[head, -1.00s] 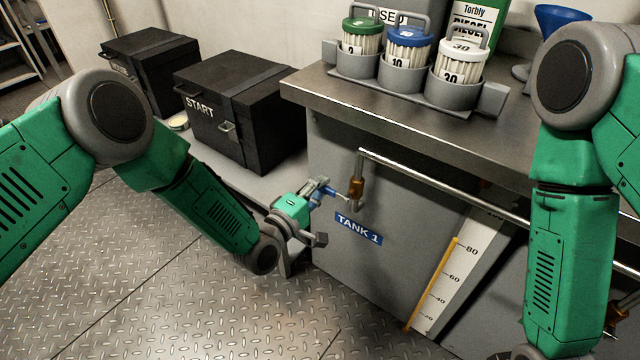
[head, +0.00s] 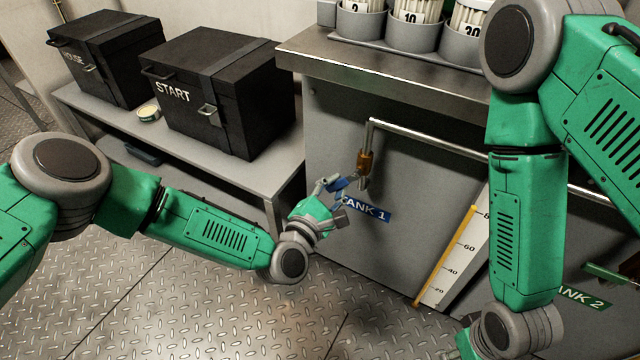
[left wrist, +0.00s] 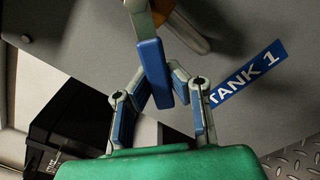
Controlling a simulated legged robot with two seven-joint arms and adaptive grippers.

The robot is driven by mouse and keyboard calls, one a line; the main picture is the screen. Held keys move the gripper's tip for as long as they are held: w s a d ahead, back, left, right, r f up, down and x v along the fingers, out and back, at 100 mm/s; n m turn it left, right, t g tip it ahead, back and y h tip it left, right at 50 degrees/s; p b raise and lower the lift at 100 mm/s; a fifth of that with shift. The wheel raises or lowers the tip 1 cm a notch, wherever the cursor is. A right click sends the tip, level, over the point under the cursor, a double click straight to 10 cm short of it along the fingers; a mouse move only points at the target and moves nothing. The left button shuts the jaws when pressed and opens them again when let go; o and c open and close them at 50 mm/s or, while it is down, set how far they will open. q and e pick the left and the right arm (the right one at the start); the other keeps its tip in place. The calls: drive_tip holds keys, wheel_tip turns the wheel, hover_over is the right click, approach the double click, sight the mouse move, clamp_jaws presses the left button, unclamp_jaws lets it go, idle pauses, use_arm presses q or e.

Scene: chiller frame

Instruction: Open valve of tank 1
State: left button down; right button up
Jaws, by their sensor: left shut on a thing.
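The tank 1 valve has a brass body (head: 364,162) on a steel pipe, above the blue TANK 1 label (head: 367,208) on the grey tank front. In the left wrist view its blue-sleeved lever (left wrist: 153,70) lies between my fingers, and the label (left wrist: 246,75) is to the right. My left gripper (head: 342,186) is at the valve, just left of and below the brass body, and is shut on the lever. In the head view the gripper hides most of the lever.
The pipe (head: 430,145) runs right along the tank front under the steel worktop (head: 390,70). A level gauge (head: 455,258) is right of the label. A black START box (head: 215,95) stands on a low bench at left. The diamond-plate floor is clear.

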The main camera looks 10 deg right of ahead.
use_arm(q)
drive_tip(key=shift+s+d+f+n, duration=0.3)
drive_tip(key=shift+s+d+n, duration=0.3)
drive_tip(key=shift+n, duration=0.85)
drive_tip(key=shift+s+d+f+n, duration=0.3)
drive_tip(key=shift+s+d+n, duration=0.25)
drive_tip(key=shift+n, duration=0.85)
drive_tip(key=shift+s+d+f+n, duration=0.4)
drive_tip(key=shift+d+n, duration=0.35)
drive_tip(key=shift+n, duration=0.7)
use_arm(e)
drive_tip(key=shift+a+f, duration=0.1)
drive_tip(key=shift+a, duration=0.35)
use_arm(q)
drive_tip(key=shift+s+d+r, duration=0.1)
drive_tip(key=shift+s, duration=0.05)
drive_tip(key=c, duration=1.5)
unclamp_jaws()
drive_tip(key=shift+o, duration=0.2)
drive_tip(key=shift+r, duration=0.1)
use_arm(e)
drive_tip(key=shift+s, duration=0.1)
